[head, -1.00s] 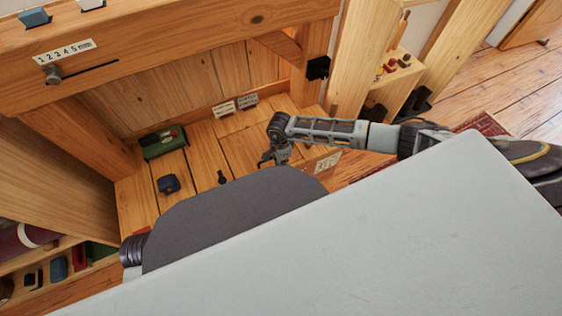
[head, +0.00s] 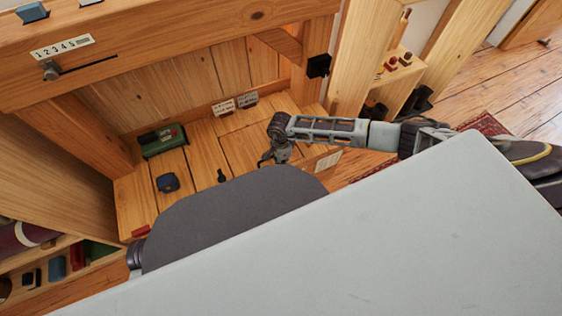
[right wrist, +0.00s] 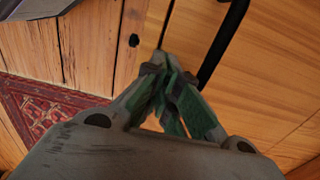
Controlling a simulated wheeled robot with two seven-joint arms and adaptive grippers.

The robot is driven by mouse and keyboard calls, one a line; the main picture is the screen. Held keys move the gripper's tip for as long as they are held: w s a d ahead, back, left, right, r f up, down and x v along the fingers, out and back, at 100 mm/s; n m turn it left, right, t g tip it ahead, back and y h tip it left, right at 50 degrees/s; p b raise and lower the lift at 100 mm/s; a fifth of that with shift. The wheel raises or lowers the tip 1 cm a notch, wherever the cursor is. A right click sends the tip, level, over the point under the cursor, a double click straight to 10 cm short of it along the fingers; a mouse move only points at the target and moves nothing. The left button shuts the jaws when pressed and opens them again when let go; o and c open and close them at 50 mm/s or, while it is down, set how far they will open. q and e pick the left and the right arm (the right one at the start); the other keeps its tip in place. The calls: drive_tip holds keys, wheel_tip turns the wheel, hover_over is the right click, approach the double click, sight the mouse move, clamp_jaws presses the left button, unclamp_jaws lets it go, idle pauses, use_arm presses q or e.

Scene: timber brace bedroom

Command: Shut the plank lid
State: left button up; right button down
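The wooden plank top (head: 240,150) lies inside the timber frame in the head view, with dark seams marking off a panel. I cannot tell for sure which panel is the lid, or whether it sits fully flush. My right gripper (head: 266,160) is low over the right part of this top. In the right wrist view its green-padded fingers (right wrist: 164,64) come together at the tips, with nothing seen between them. A black curved bar (right wrist: 222,45) runs beside the fingertips over pale wood. My left gripper is out of view.
A timber post stands right of the top. My own grey body hides the foreground.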

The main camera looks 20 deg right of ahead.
drive_tip(key=shift+s+r, duration=0.2)
drive_tip(key=shift+r, duration=0.15)
wheel_tip(320, 180, up, 7)
drive_tip(key=shift+w, duration=0.25)
drive_tip(key=shift+r, duration=0.1)
idle(0.3)
